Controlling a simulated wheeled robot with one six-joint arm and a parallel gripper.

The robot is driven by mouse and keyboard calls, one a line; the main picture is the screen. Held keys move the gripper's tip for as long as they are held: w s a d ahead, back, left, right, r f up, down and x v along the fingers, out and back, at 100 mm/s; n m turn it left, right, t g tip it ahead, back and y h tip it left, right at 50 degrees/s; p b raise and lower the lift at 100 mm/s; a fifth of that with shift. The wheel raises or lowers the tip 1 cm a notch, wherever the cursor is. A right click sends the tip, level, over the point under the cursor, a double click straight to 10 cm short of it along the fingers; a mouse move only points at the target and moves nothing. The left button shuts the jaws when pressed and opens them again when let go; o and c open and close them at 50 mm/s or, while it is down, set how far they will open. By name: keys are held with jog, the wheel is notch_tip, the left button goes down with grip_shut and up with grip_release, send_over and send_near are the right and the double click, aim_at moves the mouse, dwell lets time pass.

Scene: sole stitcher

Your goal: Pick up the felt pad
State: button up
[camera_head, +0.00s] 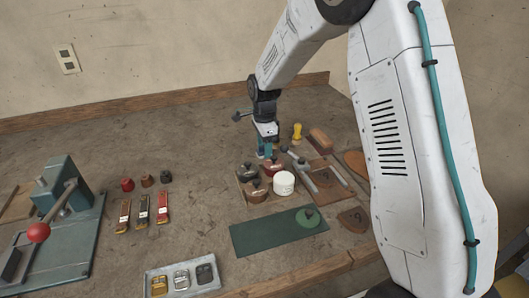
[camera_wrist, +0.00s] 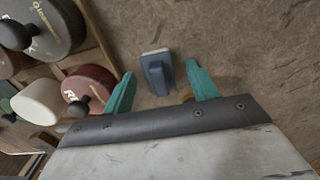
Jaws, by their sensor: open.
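A small blue block with a pale, felt-like strip (camera_wrist: 156,72) lies on the bench in the wrist view; it looks like the felt pad. My gripper (camera_wrist: 160,75) is open, with one teal finger on each side of the block and a gap to both. I cannot tell how far above the bench the fingertips are. In the head view my gripper (camera_head: 265,153) points down just behind the round tins, and I cannot make out the block there.
Round lidded tins (camera_wrist: 90,87) and a white jar (camera_head: 284,183) stand close beside my gripper in a wooden tray. A yellow-handled tool (camera_head: 297,133) and a hammer-like tool (camera_head: 300,160) lie to the right. A green mat (camera_head: 255,237) is in front. Bench behind is clear.

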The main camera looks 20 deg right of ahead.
jog(key=shift+f, duration=0.2)
jog(key=c, duration=1.1)
jog(key=shift+o, duration=0.2)
jog(key=shift+r, duration=0.1)
notch_tip(320, 180, up, 10)
jog(key=shift+f, duration=0.1)
jog(key=shift+o, duration=0.4)
